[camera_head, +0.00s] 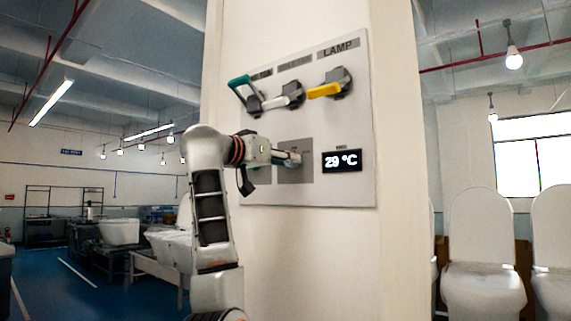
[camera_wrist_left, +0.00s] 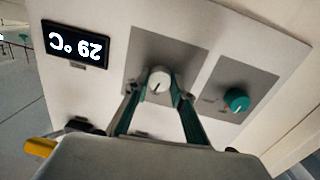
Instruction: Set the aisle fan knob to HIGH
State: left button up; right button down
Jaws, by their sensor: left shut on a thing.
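A panel (camera_head: 360,110) on a column carries levers, knobs and a display. My left gripper (camera_head: 290,157) reaches its lower middle from the left. In the left wrist view, which looks upside down, my left gripper (camera_wrist_left: 158,88) has one finger on each side of a white round knob (camera_wrist_left: 158,78) and is shut on it. The knob has a dark pointer line and sits on a grey plate (camera_wrist_left: 139,57), which also shows in the head view (camera_head: 295,177). A teal knob (camera_wrist_left: 236,99) sits on another plate beside it. Labels around the knobs are unreadable. My right gripper is out of view.
Above are a teal lever (camera_head: 240,83), a white lever (camera_head: 293,88) and a yellow lever (camera_head: 325,90) under a LAMP label. A display (camera_head: 342,160) reading 29 °C is right of the held knob. Toilets (camera_head: 484,255) stand at right; open floor lies at left.

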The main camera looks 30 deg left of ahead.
pick_arm(q)
jog(key=m+p, duration=0.1)
jog(key=m, duration=0.8)
jog(key=shift+r, duration=0.1)
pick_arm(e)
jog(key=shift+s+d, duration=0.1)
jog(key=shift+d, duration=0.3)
pick_arm(q)
jog(key=shift+d+m, duration=0.1)
jog(key=shift+m, duration=0.3)
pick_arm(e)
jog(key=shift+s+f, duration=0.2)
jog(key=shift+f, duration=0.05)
pick_arm(q)
jog(key=o, duration=1.1)
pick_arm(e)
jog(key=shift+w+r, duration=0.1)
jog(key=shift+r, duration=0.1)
